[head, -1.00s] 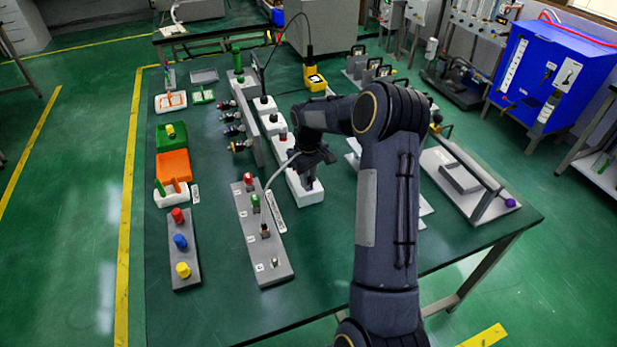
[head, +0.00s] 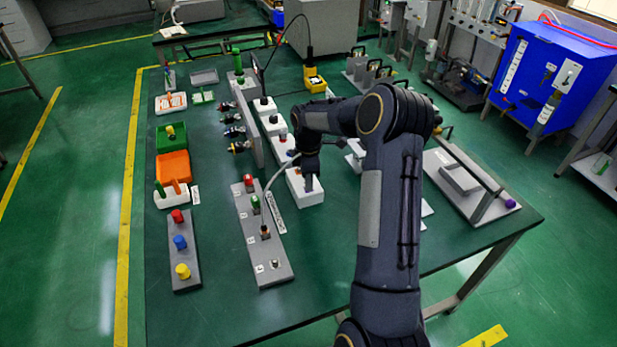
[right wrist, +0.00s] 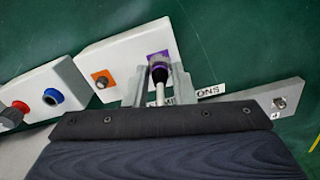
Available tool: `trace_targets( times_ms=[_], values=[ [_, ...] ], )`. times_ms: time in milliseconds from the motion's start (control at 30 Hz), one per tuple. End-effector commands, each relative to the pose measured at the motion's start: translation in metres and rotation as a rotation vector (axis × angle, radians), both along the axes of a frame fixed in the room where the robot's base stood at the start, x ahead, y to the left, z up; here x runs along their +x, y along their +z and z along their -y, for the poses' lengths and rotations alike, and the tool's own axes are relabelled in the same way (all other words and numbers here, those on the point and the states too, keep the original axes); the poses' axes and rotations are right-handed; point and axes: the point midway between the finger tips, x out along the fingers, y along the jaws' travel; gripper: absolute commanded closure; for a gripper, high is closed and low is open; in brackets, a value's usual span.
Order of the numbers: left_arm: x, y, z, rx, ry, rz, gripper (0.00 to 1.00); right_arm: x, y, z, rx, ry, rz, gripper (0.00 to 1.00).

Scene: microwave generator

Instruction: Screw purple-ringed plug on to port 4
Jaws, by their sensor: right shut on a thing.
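The purple-ringed plug (right wrist: 158,72) is dark with a white stem or cable behind it. It stands at the purple square (right wrist: 161,56) on a white block (right wrist: 128,57); I cannot tell whether it is still seated there. My right gripper (right wrist: 159,92) is shut on it, one finger each side. In the head view the right gripper (head: 308,172) points down at the white block (head: 304,195). Port 4 (head: 275,264) is a bare metal connector at the near end of the grey port strip (head: 271,273); it also shows in the right wrist view (right wrist: 280,103). My left gripper is not in view.
Ports along the strip carry red (head: 248,179), green (head: 255,204) and brown-orange (head: 265,232) pieces. A small label plate (head: 276,213) lies beside the strip. A grey rack with coloured knobs (head: 181,243) is at left.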

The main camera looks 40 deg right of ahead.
Motion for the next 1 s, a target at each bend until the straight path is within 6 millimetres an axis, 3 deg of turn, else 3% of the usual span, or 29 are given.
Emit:
trace_targets(
  times_ms=[600,1000],
  values=[
    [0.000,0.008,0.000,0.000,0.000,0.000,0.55,0.001,0.002,0.001,-0.002,0.578,0.002,1.00],
    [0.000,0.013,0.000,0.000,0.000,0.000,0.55,0.001,0.002,0.001,-0.003,0.844,0.003,1.00]
  ],
)
